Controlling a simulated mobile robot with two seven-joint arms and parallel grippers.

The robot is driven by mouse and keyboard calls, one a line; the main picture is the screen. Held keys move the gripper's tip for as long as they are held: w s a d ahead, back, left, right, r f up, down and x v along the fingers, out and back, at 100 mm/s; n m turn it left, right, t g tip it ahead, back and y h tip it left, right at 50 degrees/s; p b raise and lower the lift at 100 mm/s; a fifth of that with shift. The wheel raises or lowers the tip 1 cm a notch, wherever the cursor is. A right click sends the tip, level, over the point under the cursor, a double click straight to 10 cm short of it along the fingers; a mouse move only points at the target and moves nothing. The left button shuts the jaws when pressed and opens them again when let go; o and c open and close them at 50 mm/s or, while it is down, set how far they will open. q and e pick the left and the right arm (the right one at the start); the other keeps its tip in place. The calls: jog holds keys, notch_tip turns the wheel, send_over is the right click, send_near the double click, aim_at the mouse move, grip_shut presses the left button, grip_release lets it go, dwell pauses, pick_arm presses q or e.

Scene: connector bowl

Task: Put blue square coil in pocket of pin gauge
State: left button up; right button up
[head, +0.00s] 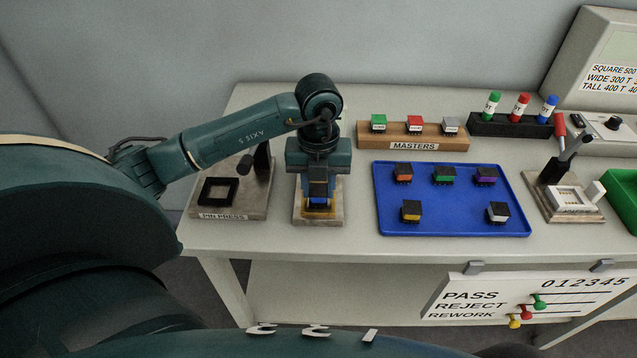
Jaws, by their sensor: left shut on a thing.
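My left gripper (319,196) points straight down and is shut on the blue square coil (319,201), of which only a small blue patch shows between the fingers. The coil is low over a small fixture (304,218) with a grey base and a yellow part, which seems to be the pin gauge. The gripper hides most of the fixture and its pocket, so I cannot tell whether the coil is inside the pocket or just above it. My right gripper is not in view.
The pin press (232,211) stands just left of the fixture. A blue tray (455,208) with several coloured coils lies to the right. Behind it is the wooden masters rack (372,140). A lever device (545,205) and green bin (625,200) stand at far right.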

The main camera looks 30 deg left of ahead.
aim_at(319, 190)
pick_arm(q)
jog(key=o, duration=0.6)
jog(key=shift+f, duration=0.15)
jog(key=o, duration=0.4)
jog(key=shift+o, duration=0.2)
jog(key=shift+r, duration=0.35)
notch_tip(319, 190, up, 12)
